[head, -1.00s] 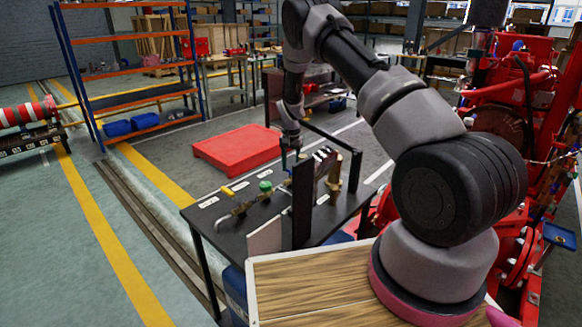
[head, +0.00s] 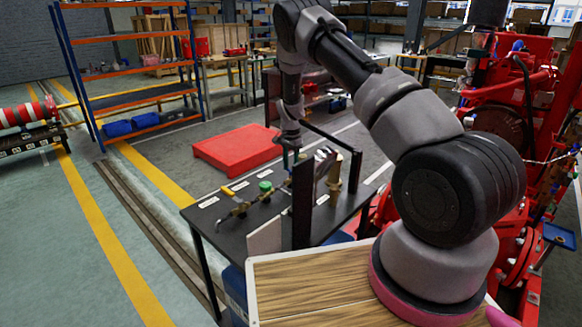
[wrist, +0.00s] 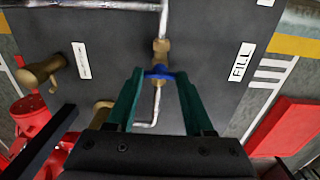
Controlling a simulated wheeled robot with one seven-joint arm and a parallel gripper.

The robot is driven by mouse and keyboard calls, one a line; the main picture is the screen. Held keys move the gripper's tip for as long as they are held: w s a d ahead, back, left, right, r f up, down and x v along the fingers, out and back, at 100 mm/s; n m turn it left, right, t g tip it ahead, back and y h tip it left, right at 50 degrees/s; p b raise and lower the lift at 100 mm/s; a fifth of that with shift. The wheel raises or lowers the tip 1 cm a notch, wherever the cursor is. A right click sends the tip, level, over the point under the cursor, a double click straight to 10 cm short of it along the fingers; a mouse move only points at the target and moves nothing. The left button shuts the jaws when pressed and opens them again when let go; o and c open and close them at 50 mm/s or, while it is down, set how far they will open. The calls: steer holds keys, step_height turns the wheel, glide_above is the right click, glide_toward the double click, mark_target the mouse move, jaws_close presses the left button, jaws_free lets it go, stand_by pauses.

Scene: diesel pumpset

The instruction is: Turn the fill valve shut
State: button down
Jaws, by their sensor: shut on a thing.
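In the wrist view the fill valve is a brass body (wrist: 161,47) with a blue handle (wrist: 158,72), on a silver pipe, left of the white FILL label (wrist: 242,62). My gripper (wrist: 160,77) has green fingers, one on each side of the blue handle, and is shut on it. A thin bent silver tube runs between the fingers below the handle. In the head view my gripper (head: 288,158) is low over the black bench (head: 215,222), behind a dark upright panel that partly hides it. I cannot make out the blue handle there.
A green knob (head: 265,186) and a yellow handle (head: 228,191) are left of my gripper on the bench. The dark upright panel (head: 303,205) stands close on its near side. Another brass fitting (wrist: 40,72) shows in the wrist view. A red platform (head: 235,148) lies behind.

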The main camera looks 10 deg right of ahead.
steer(key=shift+c, duration=1.4)
jaws_free()
step_height(320, 180, up, 11)
